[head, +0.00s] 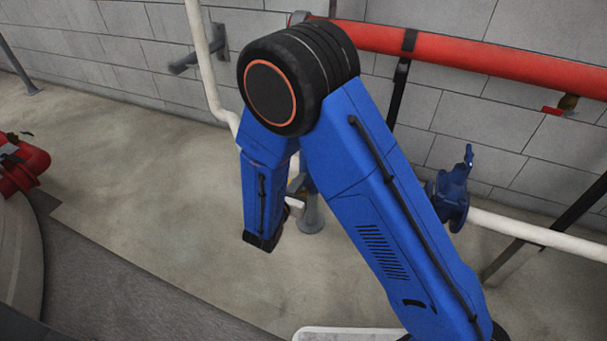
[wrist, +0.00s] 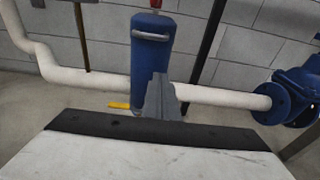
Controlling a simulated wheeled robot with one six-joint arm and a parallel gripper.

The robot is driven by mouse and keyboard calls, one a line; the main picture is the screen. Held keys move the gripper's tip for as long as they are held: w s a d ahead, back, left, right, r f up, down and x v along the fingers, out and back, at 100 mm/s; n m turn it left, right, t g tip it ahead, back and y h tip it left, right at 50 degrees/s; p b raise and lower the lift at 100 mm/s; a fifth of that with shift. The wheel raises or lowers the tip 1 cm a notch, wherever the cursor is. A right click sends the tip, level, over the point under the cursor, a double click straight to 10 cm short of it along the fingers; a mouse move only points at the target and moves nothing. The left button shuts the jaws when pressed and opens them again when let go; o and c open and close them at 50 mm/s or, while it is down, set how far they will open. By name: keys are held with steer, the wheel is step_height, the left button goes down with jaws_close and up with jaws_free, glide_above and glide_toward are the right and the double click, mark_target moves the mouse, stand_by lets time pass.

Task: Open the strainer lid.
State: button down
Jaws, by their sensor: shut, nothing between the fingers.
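A blue cylindrical body (wrist: 151,62), which looks like the strainer, stands on the white pipe in the wrist view. A pale curved handle (wrist: 150,36) crosses its upper part, likely on the lid; I cannot make out a lid seam. My gripper (wrist: 163,80) shows as a grey wedge in front of the lower part of the body. Its fingers are together and empty, below the handle. Whether they touch the body is unclear. In the head view my blue arm hides the strainer and my gripper.
A white pipe (wrist: 82,84) runs along the block wall. A yellow lever (wrist: 119,105) is left of the strainer. A blue valve (head: 453,188) stands to the right. A red pipe (head: 450,52) crosses above. Open concrete floor (head: 150,200) lies to the left.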

steer(key=x, duration=0.9)
steer(key=shift+s+a+r, duration=0.1)
steer(key=shift+s+r, duration=0.1)
steer(key=shift+r, duration=0.5)
steer(key=shift+s+r, duration=0.2)
steer(key=shift+r, duration=0.45)
steer(key=shift+s+a+r, duration=0.1)
steer(key=shift+s+r, duration=0.1)
steer(key=shift+r, duration=0.5)
steer(key=shift+r, duration=0.15)
